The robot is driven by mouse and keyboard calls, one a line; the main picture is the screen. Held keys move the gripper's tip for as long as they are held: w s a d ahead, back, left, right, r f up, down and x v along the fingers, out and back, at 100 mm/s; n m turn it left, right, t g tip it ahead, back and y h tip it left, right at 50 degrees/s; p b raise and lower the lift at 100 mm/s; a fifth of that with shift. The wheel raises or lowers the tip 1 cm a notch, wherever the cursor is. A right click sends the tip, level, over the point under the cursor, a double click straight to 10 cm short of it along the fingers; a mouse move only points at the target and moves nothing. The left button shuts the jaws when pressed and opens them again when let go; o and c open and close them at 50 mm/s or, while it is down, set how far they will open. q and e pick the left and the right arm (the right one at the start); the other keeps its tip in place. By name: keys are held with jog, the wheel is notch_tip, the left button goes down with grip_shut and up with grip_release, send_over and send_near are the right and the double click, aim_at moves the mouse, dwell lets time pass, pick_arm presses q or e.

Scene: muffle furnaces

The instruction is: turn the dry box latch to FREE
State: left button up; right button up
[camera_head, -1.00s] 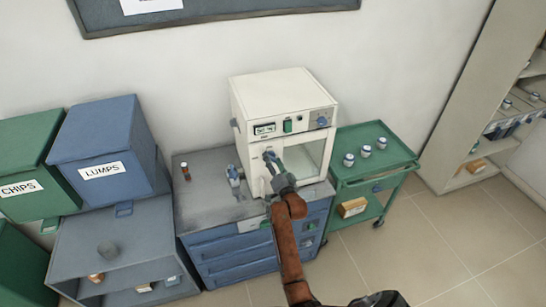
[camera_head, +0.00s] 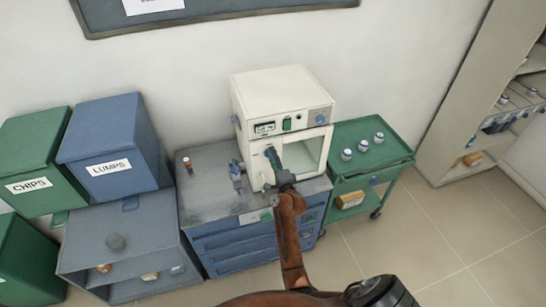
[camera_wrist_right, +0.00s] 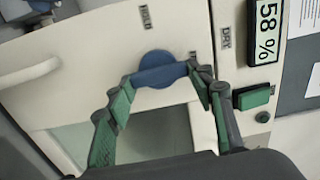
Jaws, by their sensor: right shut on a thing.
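The dry box (camera_head: 282,92) is a white cabinet with a windowed door, standing on a grey bench top. Its latch (camera_wrist_right: 158,68) is a blue knob on the door's pale frame in the right wrist view. My right gripper (camera_head: 271,154) is at the door's left side in the head view. In the wrist view its green-padded fingers are on either side of the latch, shut on it. A HOLD label (camera_wrist_right: 146,18) shows above the latch; another label beside it is partly hidden by the right-hand finger. My left gripper is not in view.
A display (camera_wrist_right: 267,30) reads 58 %, with a green button (camera_wrist_right: 254,97) near it. A green cart (camera_head: 345,143) with several small jars stands at right. Blue LUMPS (camera_head: 105,135) and green CHIPS (camera_head: 35,150) bins stand at left. Open floor lies at front right.

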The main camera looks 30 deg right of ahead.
jog(key=shift+m, duration=0.3)
jog(key=o, duration=1.2)
jog(key=shift+c, duration=0.2)
